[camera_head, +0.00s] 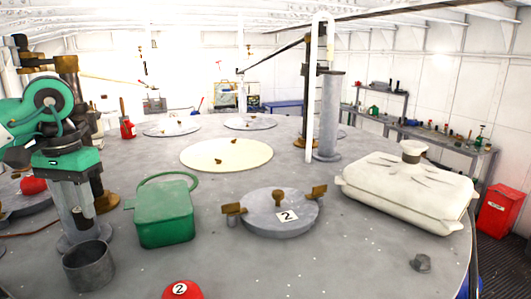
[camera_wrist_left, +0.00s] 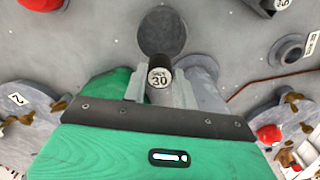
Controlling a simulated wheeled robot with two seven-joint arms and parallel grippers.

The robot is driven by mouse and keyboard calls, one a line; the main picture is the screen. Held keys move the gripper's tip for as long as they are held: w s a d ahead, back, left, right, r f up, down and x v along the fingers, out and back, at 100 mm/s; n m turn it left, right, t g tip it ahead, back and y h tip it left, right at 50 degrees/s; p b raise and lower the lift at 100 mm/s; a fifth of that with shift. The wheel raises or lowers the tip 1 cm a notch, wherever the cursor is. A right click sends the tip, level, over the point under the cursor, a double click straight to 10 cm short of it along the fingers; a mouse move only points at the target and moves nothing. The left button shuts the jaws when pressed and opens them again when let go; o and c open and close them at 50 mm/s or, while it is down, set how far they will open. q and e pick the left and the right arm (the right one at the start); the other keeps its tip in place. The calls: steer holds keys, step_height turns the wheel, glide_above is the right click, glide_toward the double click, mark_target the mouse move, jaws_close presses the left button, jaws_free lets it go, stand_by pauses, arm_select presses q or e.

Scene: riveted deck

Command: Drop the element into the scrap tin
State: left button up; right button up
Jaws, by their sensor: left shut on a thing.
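My left gripper (camera_head: 82,212), on a green and grey arm at the left of the head view, points down, shut on the element. The element is a small dark cylinder (camera_head: 85,217). In the left wrist view its round end (camera_wrist_left: 160,77), marked 30, shows between the fingers (camera_wrist_left: 160,92). The scrap tin appears to be the open grey cylinder (camera_head: 88,272) on the deck at lower left. Its dark round mouth (camera_wrist_left: 162,30) shows just above the element in the left wrist view. The element is outside the tin, apart from it in the picture. My right gripper is out of view.
A green can (camera_head: 166,222) with a loop handle stands right of the tin. A grey lid (camera_head: 268,220) marked 2 and a large cream casing (camera_head: 405,190) lie farther right. A red knob (camera_head: 182,291) is at the front edge. Bare deck lies between them.

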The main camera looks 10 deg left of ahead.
arm_select(q)
steer(key=shift+w+f, duration=0.1)
steer(key=shift+f, duration=0.85)
steer(key=shift+s+f, duration=0.25)
steer(key=shift+w+f, duration=0.1)
steer(key=shift+f, duration=0.1)
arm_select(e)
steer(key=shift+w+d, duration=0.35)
arm_select(q)
steer(key=o, duration=1)
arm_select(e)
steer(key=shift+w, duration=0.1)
arm_select(q)
steer(key=shift+r, duration=0.15)
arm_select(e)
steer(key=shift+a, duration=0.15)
